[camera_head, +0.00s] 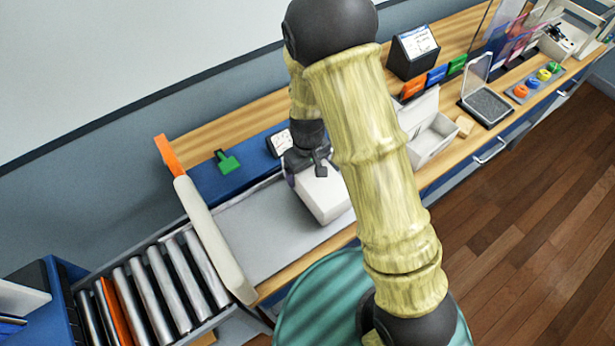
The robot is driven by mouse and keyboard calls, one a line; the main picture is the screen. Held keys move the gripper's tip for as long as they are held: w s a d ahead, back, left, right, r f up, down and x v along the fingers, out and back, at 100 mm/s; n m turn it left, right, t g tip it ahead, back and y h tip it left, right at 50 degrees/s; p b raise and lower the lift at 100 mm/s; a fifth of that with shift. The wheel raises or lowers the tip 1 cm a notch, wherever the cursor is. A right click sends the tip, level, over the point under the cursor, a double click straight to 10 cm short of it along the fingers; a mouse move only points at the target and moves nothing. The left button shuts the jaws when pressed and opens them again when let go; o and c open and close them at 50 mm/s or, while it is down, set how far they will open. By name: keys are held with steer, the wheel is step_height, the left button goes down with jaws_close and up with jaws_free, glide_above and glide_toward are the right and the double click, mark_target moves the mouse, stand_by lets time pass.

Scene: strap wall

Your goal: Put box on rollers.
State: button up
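A white box (328,198) sits on the grey panel (250,236) of the bench, partly hidden by my arm. My gripper (306,168) is at the box's upper left end, with a dark finger against or just over its top. I cannot tell whether the fingers hold the box or are only beside it. The rollers (150,296) are a row of silver cylinders with one orange one, at the lower left. They are empty.
A cream padded bar (212,240) stands between the grey panel and the rollers, with an orange piece (167,155) behind it. A green-handled item (228,162) lies on a blue strip. An open white box (426,128) and a clear-lidded case (484,102) stand to the right.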

steer(key=shift+f+p, duration=0.35)
steer(key=shift+f, duration=1.6)
steer(key=shift+f, duration=0.1)
steer(key=o, duration=0.9)
step_height(320, 180, up, 12)
steer(key=shift+r+b, duration=0.15)
steer(key=shift+b, duration=0.65)
